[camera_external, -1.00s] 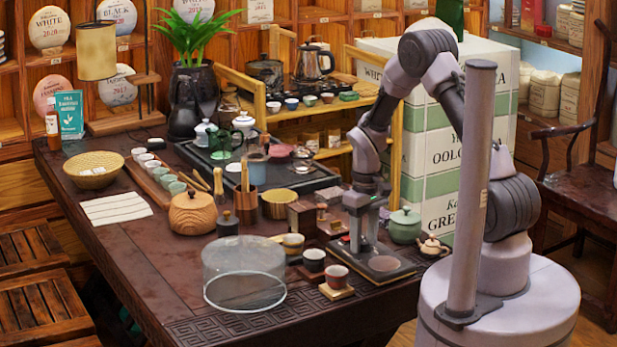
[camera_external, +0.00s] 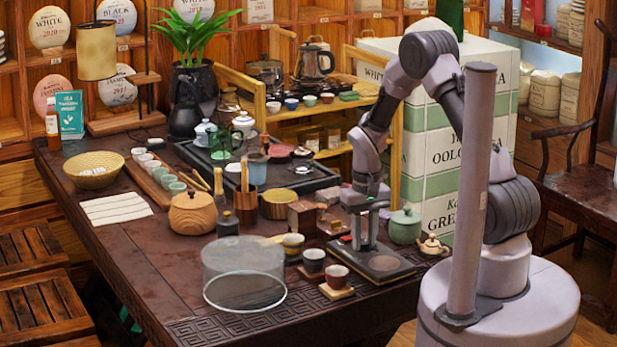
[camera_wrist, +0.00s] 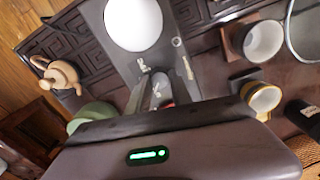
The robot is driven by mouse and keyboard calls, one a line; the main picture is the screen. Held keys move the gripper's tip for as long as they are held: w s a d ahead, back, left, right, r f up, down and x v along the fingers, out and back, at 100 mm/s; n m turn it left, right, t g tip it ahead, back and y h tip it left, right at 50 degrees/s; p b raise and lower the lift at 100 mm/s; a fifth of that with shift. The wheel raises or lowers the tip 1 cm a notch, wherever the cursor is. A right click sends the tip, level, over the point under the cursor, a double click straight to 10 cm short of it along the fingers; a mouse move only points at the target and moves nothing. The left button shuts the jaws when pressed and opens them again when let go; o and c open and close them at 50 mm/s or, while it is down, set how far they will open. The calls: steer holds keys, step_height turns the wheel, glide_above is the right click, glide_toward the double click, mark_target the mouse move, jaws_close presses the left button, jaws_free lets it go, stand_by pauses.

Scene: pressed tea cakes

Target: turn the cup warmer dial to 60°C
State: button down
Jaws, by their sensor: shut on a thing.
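The cup warmer is a dark flat slab with a round plate (camera_external: 384,263), near the table's right end. In the wrist view its pale round plate (camera_wrist: 133,20) is at the top, with small white markings beside the dial. My gripper (camera_external: 363,246) points down at the warmer's left part, its fingers close together. In the wrist view my gripper (camera_wrist: 160,88) is shut on the dial (camera_wrist: 158,96), which shows as a small dark piece between the fingers. The fingers hide most of the dial, and its setting cannot be read.
A red cup (camera_external: 337,276) on a wooden coaster and another cup (camera_external: 313,260) stand left of the warmer. A green lidded jar (camera_external: 404,226) and a small clay teapot (camera_external: 432,246) stand close on the right. A clear glass cover (camera_external: 243,275) is at the front.

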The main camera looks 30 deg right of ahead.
mark_target(365, 242)
steer(key=m, duration=0.3)
steer(key=shift+m+b, duration=0.3)
steer(key=shift+d+m+b, duration=0.1)
steer(key=shift+m+b, duration=0.2)
steer(key=shift+m, duration=1.5)
steer(key=c, duration=1.1)
jaws_free()
steer(key=shift+c, duration=0.2)
step_height(365, 242, up, 18)
steer(key=p, duration=0.7)
steer(key=shift+f, duration=0.25)
